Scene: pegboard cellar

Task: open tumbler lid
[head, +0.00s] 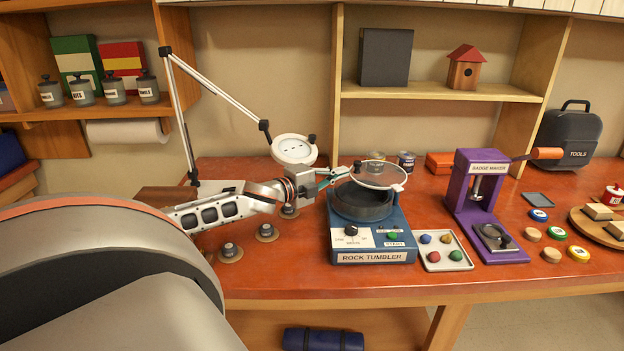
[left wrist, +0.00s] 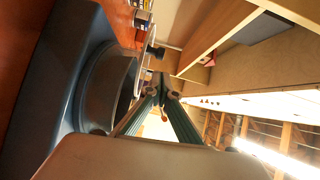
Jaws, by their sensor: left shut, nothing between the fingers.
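The blue rock tumbler (head: 372,246) stands on the red bench, its dark round drum (head: 362,204) open at the top. The clear lid with a pale rim (head: 380,175) stands raised and tilted above the drum. In the left wrist view the lid (left wrist: 143,50) shows nearly edge-on, with a dark knob, beside the drum (left wrist: 106,82). My left gripper (head: 343,173) reaches in from the left, shut and empty, its teal fingers at the lid's left edge. I cannot tell whether they touch it. The fingers also show in the left wrist view (left wrist: 160,88). My right gripper is out of view.
A tray of coloured stones (head: 443,254) sits right of the tumbler, then a purple badge maker (head: 470,200). Two cans (head: 406,160) stand behind. A white lamp (head: 293,149) hangs close above my left gripper. Small grey-topped knobs (head: 266,232) stand left of the tumbler.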

